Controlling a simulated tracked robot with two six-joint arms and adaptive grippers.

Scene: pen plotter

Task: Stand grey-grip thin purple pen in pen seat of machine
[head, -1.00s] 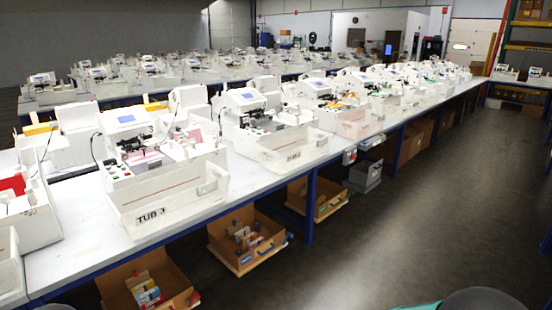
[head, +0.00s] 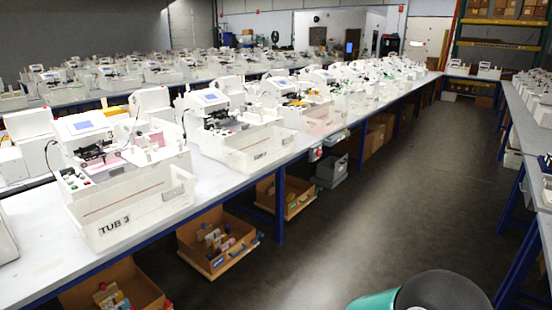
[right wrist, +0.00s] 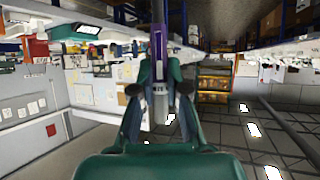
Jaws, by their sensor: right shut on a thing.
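In the right wrist view my right gripper (right wrist: 159,88) is shut on a thin pen (right wrist: 158,42) with a purple part. A grey part of the pen shows between and below the fingers. The pen runs lengthwise along the fingers in that view, and its far end reaches the top edge. Several white plotter machines stand in a row on the long table in the head view. The nearest full one (head: 85,128) stands behind a clear-walled tub marked TUB 3 (head: 135,212). A pen seat is too small to make out. My left gripper is not in view.
The long white table (head: 30,283) has blue legs and open cardboard boxes (head: 215,240) beneath it. A grey bin (head: 332,170) stands on the floor. Another table (head: 530,130) runs along the right. The dark floor (head: 370,210) between the tables is clear.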

